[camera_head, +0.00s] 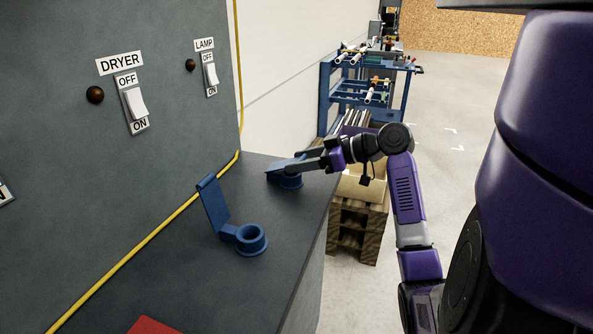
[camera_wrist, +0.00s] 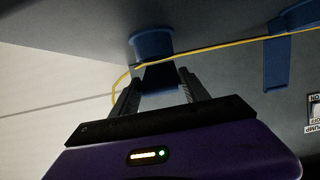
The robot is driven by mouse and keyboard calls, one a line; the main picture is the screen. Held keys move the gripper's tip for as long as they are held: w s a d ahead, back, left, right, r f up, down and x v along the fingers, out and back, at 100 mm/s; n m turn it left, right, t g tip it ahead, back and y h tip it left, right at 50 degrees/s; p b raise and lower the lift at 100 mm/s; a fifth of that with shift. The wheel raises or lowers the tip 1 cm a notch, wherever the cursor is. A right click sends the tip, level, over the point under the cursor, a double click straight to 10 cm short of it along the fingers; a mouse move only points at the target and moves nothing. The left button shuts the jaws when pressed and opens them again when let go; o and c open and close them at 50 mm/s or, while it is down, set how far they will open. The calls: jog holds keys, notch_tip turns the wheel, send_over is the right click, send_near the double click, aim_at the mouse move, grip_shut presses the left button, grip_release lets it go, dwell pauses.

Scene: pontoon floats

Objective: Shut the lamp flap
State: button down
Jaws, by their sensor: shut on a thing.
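The lamp flap (camera_head: 284,165) is the far blue flap on the grey counter, below the LAMP switch (camera_head: 210,73). Its plate lies low, close over its round blue socket (camera_head: 290,182); whether it is fully seated I cannot tell. My gripper (camera_head: 305,164) reaches in from the right and is shut on the flap's plate. In the wrist view the fingers (camera_wrist: 158,92) stand on either side of the dark blue plate (camera_wrist: 160,77), with the blue socket (camera_wrist: 152,46) beyond. The fingers partly hide the plate in the head view.
A second blue flap (camera_head: 213,203) stands upright nearer, beside its open socket (camera_head: 250,239), below the DRYER switch (camera_head: 135,104). A yellow cable (camera_head: 150,236) runs along the wall's foot. A red thing (camera_head: 152,326) lies at the counter's front. Pallets (camera_head: 356,228) stand beyond the counter.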

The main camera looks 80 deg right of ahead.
jog(key=shift+s+f+t+b, duration=0.25)
jog(key=shift+f+t+b, duration=0.45)
jog(key=shift+b, duration=0.45)
jog(key=shift+r, duration=0.1)
jog(key=c, duration=0.6)
grip_release()
jog(key=shift+o, duration=0.2)
jog(key=shift+s, duration=0.1)
jog(key=v, duration=0.7)
jog(key=shift+s+a, duration=0.15)
jog(key=shift+s, duration=0.15)
